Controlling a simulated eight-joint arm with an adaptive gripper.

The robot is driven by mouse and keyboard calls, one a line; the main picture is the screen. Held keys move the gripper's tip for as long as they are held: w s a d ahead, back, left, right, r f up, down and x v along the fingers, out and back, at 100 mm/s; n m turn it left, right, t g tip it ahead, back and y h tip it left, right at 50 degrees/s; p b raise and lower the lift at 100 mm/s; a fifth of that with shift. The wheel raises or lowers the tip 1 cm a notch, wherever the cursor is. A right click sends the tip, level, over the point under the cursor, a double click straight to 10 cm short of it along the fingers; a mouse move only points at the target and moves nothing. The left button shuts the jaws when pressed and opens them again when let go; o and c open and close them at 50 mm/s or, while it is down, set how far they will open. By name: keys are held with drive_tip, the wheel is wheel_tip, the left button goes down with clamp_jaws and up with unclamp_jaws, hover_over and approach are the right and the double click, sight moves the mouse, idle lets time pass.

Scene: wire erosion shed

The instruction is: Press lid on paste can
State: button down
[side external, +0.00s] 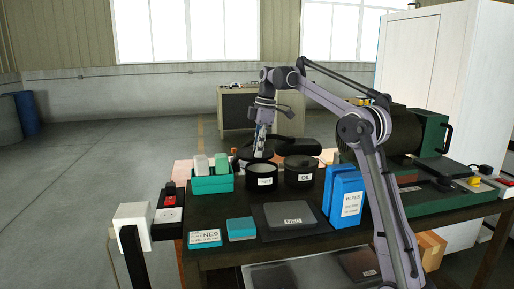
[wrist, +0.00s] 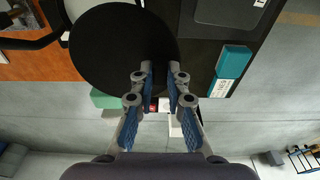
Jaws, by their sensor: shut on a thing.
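The paste can (side external: 261,181) is a black can with a white label, standing on the bench in the side view. Its top looks open, with pale contents showing. My gripper (side external: 259,152) points down just above and behind the can's far rim. In the wrist view my gripper (wrist: 159,80) is shut on the edge of a black round lid (wrist: 115,45). The lid is a wide plain disc and hides what lies beneath it. In the side view the lid is dark against dark things, and I cannot tell whether it touches the can.
A second dark can (side external: 299,175) stands close on the right. A teal box (side external: 211,184) with blocks is on the left. Blue upright boxes (side external: 345,197) stand to the right, and a dark flat plate (side external: 290,216) lies in front. A green machine (side external: 405,140) fills the right rear.

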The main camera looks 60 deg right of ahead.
sight(266, 151)
drive_tip(key=d, duration=0.3)
drive_tip(key=w+d+r, duration=0.1)
drive_tip(key=shift+d, duration=0.9)
drive_tip(key=shift+f, duration=3.2)
drive_tip(key=shift+f, duration=0.2)
drive_tip(key=c, duration=0.8)
unclamp_jaws()
drive_tip(key=shift+o, duration=0.2)
drive_tip(key=shift+r, duration=3.5)
